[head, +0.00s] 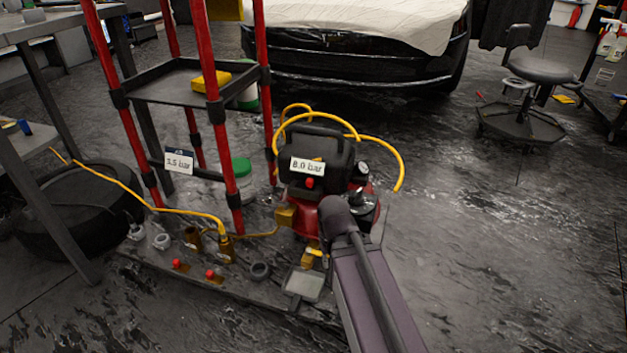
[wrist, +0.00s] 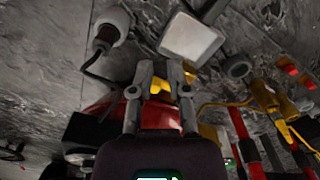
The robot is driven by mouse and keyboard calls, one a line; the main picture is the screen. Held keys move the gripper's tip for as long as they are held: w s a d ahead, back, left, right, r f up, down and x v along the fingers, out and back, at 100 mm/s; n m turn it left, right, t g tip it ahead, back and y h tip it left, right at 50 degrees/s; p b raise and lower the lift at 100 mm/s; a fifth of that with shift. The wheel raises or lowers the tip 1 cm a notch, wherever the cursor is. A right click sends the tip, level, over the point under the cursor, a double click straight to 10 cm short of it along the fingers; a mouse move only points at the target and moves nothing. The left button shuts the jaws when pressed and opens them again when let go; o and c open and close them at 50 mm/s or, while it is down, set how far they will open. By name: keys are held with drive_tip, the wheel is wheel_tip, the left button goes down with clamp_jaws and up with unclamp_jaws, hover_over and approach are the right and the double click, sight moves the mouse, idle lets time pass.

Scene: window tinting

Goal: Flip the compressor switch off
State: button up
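The compressor (head: 330,165) has a black housing, a red tank and a white "8.0 bar" label, and stands on the dark base plate (head: 150,258). A small red knob-like part (head: 309,183), possibly the switch, shows just below the label. My arm comes from the lower right and ends in front of the compressor's lower part, hiding some of it. In the wrist view my gripper (wrist: 160,70) has its two fingers apart over the red tank (wrist: 155,116). A yellow part (wrist: 160,87) shows between the fingers; I cannot tell whether they touch it.
A red-post rack (head: 212,105) stands left of the compressor, with a "1.5 bar" label (head: 179,161). Yellow hoses (head: 398,165) loop around. A small grey tray (head: 303,284) and fittings lie in front. A tyre (head: 85,210) is at left. The right floor is clear up to a stool (head: 541,70).

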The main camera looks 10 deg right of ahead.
sight(310, 183)
drive_tip(key=shift+w+d+r+p, duration=0.1)
drive_tip(key=shift+w+r+p, duration=0.35)
drive_tip(key=shift+w+r, duration=0.1)
clamp_jaws()
drive_tip(key=w+d+r+m+t+y+p, duration=0.1)
drive_tip(key=w+d+r+m+t+p, duration=0.1)
drive_tip(key=w+r+p, duration=0.4)
drive_tip(key=w+d+r+m+t+y+p, duration=0.1)
drive_tip(key=w+d+r+m+t+p, duration=0.1)
drive_tip(key=w+d+r+t+p, duration=0.3)
drive_tip(key=w+r+p, duration=0.1)
drive_tip(key=w+r, duration=0.3)
drive_tip(key=shift+w+d+r+m+y, duration=0.15)
drive_tip(key=shift+d+r+m+y, duration=0.15)
drive_tip(key=shift+m, duration=0.1)
drive_tip(key=shift+f, duration=0.1)
drive_tip(key=b+x, duration=0.7)
drive_tip(key=x, duration=0.2)
drive_tip(key=shift+f+b, duration=0.1)
drive_tip(key=shift+b, duration=0.25)
drive_tip(key=shift+w+a+f, duration=0.1)
drive_tip(key=shift+w+a, duration=0.5)
drive_tip(key=shift+a, duration=0.35)
drive_tip(key=shift+w+a+f, duration=0.1)
drive_tip(key=shift+w+a, duration=0.55)
drive_tip(key=shift+a, duration=0.3)
drive_tip(key=shift+w, duration=0.2)
